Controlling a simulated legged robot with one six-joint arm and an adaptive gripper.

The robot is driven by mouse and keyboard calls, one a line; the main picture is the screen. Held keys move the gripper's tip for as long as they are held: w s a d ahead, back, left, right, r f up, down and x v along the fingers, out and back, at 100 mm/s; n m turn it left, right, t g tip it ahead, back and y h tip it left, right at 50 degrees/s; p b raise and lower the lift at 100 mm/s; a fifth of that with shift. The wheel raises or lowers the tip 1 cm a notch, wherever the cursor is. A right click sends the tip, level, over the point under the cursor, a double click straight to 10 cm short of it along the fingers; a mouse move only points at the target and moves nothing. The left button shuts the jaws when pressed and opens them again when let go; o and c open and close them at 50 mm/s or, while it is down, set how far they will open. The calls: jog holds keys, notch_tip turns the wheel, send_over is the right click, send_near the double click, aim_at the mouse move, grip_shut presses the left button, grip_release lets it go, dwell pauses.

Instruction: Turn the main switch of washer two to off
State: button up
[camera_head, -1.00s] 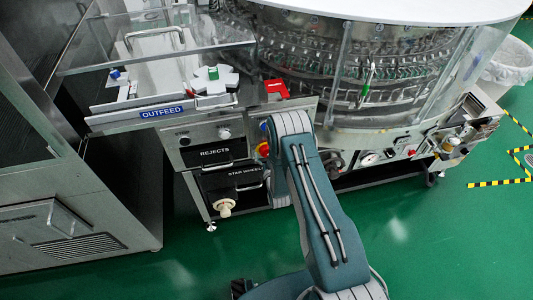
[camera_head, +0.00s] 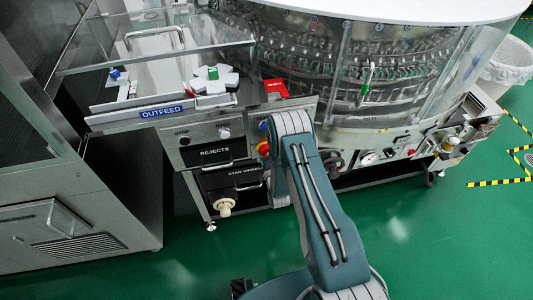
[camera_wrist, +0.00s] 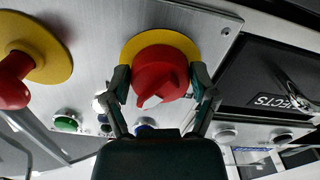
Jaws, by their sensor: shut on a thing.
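The main switch (camera_wrist: 160,72) is a red rotary knob on a round yellow plate (camera_wrist: 131,45), mounted on a grey metal panel. It sits between the two fingers of my gripper (camera_wrist: 160,82) in the wrist view. The fingers are shut on it, one on its left side and one on its right. The knob's notched edge faces the lower left of the wrist view. I cannot read any position marks around it. In the head view my arm hides the gripper and most of the switch. A sliver of red and yellow (camera_head: 263,149) shows left of the arm.
In the wrist view, a second red knob (camera_wrist: 14,75) on a yellow plate is at the left. Green (camera_wrist: 66,123) and blue (camera_wrist: 145,126) buttons lie below. The washer carousel (camera_head: 345,65) and outfeed (camera_head: 163,112) stand behind.

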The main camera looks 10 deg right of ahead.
jog(key=n, duration=0.4)
jog(key=shift+w+r+n, duration=0.15)
jog(key=shift+n, duration=0.15)
jog(key=n, duration=0.3)
jog(key=shift+n, duration=0.4)
jog(key=n, duration=0.5)
jog(key=shift+n, duration=0.9)
jog(key=o, duration=1)
